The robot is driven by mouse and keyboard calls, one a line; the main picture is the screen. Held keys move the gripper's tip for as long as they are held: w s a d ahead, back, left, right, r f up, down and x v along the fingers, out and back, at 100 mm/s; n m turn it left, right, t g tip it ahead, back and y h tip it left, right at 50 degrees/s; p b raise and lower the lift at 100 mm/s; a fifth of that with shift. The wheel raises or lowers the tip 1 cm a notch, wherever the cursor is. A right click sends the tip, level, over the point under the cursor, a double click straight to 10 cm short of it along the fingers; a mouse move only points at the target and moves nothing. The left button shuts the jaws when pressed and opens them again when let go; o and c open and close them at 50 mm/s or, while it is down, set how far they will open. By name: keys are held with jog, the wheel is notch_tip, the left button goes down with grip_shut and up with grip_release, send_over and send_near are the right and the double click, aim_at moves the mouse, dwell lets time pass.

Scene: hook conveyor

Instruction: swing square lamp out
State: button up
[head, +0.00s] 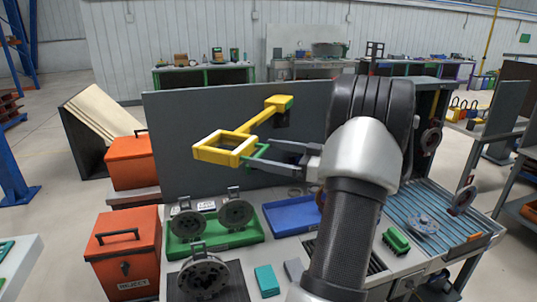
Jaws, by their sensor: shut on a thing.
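The square lamp (224,148) is a yellow square frame on a yellow arm (262,118). The arm runs from the grey back panel (200,110) forward and to the left, so the lamp hangs out over the bench. My gripper (256,158) reaches in from the right. Its fingers are shut on the right side of the lamp frame, by a green patch. My own arm hides part of the panel and bench on the right.
Below the lamp are a green tray (215,244) with round grey parts and a blue tray (292,214). Orange boxes (123,252) stand at the left. Air around the lamp's left looks free.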

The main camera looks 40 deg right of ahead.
jog(key=shift+s+d, duration=0.25)
jog(key=o, duration=1.2)
jog(key=shift+o, duration=0.5)
jog(key=shift+s+d, duration=0.1)
jog(key=shift+s, duration=0.1)
jog(key=shift+w, duration=0.1)
jog(key=b+v, duration=0.2)
jog(key=v, duration=1.5)
jog(key=shift+s, duration=0.35)
